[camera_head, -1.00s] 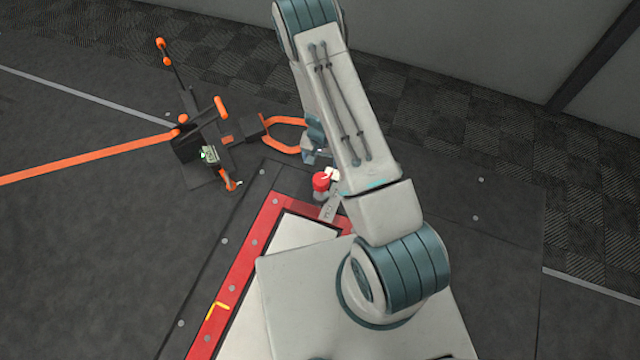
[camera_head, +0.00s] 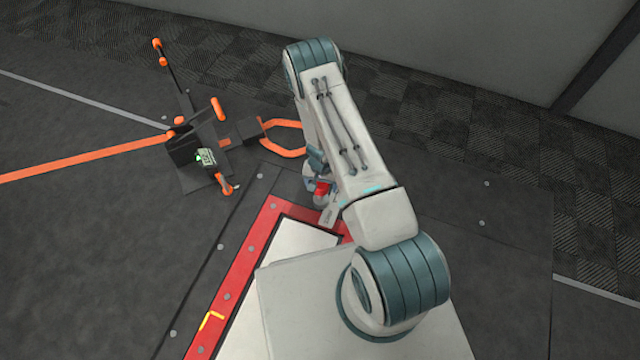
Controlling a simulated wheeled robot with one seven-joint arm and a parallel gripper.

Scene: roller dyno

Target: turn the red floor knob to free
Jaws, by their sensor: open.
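The red floor knob (camera_head: 321,189) shows as a small red patch beside my arm, at the far corner of the red-edged frame. A small grey plate (camera_head: 329,216) lies just in front of it. My gripper (camera_head: 314,180) is at the knob, pointing down. It covers much of the knob, and my forearm hides the right side. The fingertips are too small and covered to see whether they touch the knob or stand around it. The knob's pointer and markings cannot be made out.
A black stand with orange-tipped handles and a small lit device (camera_head: 205,157) stands to the left. An orange strap (camera_head: 90,160) runs left from it, and an orange loop (camera_head: 283,147) reaches close to my gripper. The red frame edge (camera_head: 238,273) borders a pale plate. Dark floor on the right is clear.

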